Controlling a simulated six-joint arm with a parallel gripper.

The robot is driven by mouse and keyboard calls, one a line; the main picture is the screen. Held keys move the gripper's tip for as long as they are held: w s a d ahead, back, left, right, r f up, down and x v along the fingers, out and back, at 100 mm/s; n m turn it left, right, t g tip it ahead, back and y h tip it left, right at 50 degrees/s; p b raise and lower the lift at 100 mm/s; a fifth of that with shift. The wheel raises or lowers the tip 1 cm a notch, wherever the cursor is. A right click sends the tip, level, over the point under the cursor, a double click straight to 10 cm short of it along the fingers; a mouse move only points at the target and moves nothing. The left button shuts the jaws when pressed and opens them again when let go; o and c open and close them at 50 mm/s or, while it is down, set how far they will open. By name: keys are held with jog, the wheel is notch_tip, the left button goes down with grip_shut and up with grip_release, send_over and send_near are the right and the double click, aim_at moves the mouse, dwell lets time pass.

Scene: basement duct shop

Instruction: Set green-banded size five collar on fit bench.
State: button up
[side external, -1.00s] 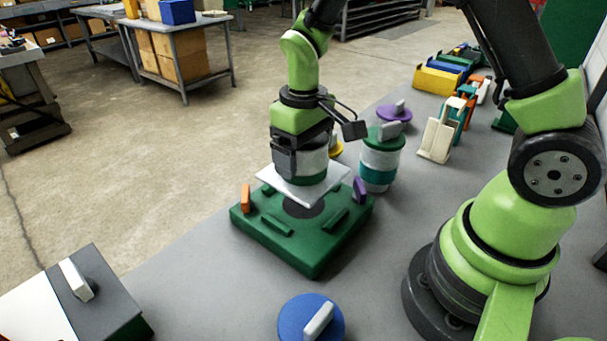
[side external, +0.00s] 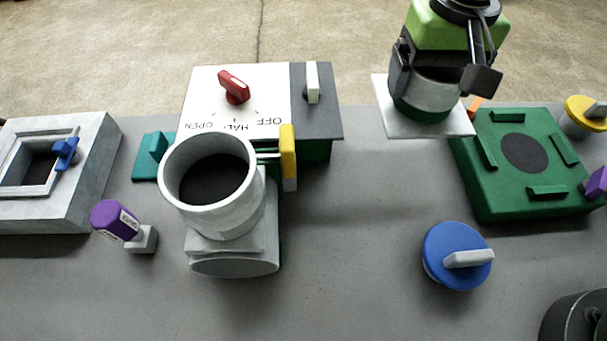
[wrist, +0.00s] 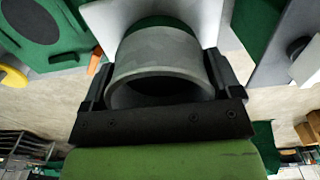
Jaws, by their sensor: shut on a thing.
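My gripper (side external: 432,78) is shut on a grey round collar (side external: 436,97) with a dark green band and a white square flange (side external: 455,125) at its bottom. It holds the collar upright, left of a green square block (side external: 480,200) with a dark round centre and raised green ribs. In the wrist view the collar (wrist: 165,58) sits between the two black fingers, its open mouth facing the camera. I cannot tell for sure whether the green block is the fit bench. No size mark on the collar is readable.
A white and grey box (side external: 240,105) with a red knob (side external: 233,86) stands left of the held collar. Before it is a grey upright pipe (side external: 225,215) with a yellow handle (side external: 289,150). A blue-lidded piece (side external: 450,255) lies in front. The middle counter is clear.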

jog(key=shift+a+f, duration=0.1)
jog(key=shift+a, duration=0.45)
notch_tip(320, 180, down, 10)
jog(key=shift+f, duration=0.1)
jog(key=o, duration=0.9)
notch_tip(320, 180, up, 12)
jog(key=shift+r, duration=0.1)
jog(key=shift+d, duration=0.1)
